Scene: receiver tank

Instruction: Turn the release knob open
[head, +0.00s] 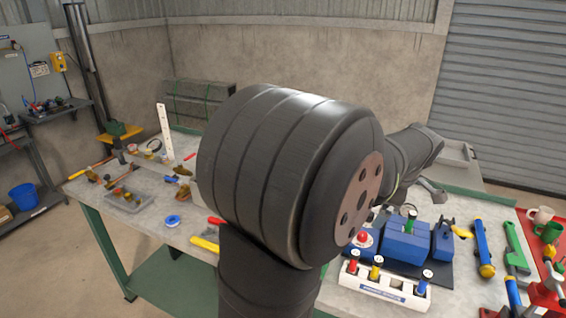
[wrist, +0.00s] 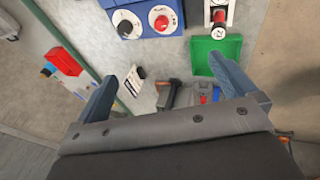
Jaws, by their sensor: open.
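A blue box with two round knobs stands at the top of the wrist view. Its red knob (wrist: 161,20) sits on a white dial, and its black knob (wrist: 124,27) sits on another white dial to the left. I cannot tell from the labels which is the release knob. In the head view a red knob (head: 364,238) shows beside blue equipment (head: 405,243). My gripper (wrist: 162,68) is open and empty, its two fingers wide apart. In the wrist picture both knobs lie beyond the fingertips, with no contact visible. My arm hides most of the gripper in the head view.
A green tray (wrist: 232,56) lies near the right finger. A red block (wrist: 63,62) is at left. A white rack (head: 385,287) with several coloured handles stands at the bench front. Blue and green tools (head: 482,250) lie to its right.

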